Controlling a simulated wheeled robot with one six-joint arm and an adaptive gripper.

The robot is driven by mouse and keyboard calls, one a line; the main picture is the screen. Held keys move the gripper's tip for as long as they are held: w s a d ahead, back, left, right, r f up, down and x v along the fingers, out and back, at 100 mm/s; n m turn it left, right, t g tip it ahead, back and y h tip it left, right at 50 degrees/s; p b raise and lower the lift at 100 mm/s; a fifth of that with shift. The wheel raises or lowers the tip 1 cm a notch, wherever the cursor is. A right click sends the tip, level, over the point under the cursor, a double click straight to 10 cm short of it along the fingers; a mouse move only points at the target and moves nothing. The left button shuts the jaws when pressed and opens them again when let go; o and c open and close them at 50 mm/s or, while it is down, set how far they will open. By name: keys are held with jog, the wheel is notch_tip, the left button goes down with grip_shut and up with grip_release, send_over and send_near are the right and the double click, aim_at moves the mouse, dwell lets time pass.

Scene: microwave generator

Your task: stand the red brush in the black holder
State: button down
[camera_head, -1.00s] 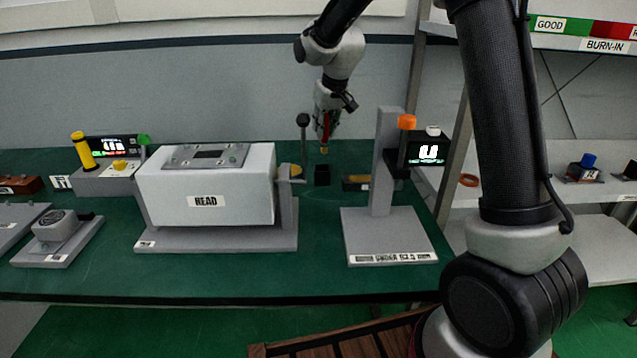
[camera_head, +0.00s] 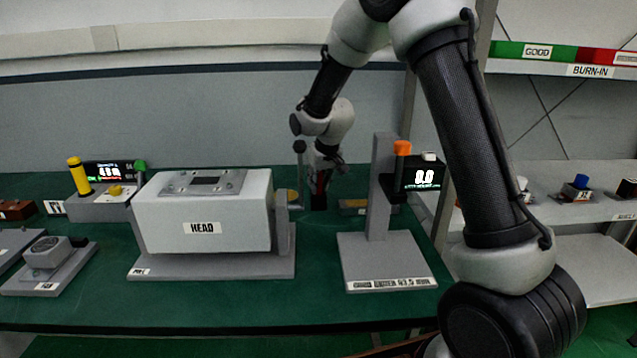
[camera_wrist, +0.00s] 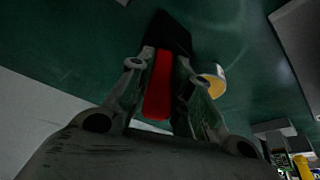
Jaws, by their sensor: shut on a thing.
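My gripper (camera_head: 323,172) is low at the back of the green bench, shut on the red brush (camera_head: 320,184). In the wrist view the red handle (camera_wrist: 158,88) runs between the two fingers of my gripper (camera_wrist: 163,65). The black holder (camera_head: 319,203) is right under the brush in the head view. In the wrist view the holder (camera_wrist: 172,30) lies at the far end of the handle. The brush's lower end is hidden there, so it seems to be at or inside the holder; how deep I cannot tell.
The grey HEAD unit (camera_head: 202,228) stands left of the holder, with a black-knobbed post (camera_head: 299,160) close behind. A grey stand (camera_head: 384,185) with a display is at the right. A yellow-topped round part (camera_wrist: 213,84) lies near the fingers.

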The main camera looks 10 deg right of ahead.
jog(key=c, duration=1.3)
grip_release()
jog(key=shift+f, duration=0.1)
jog(key=v, duration=1.2)
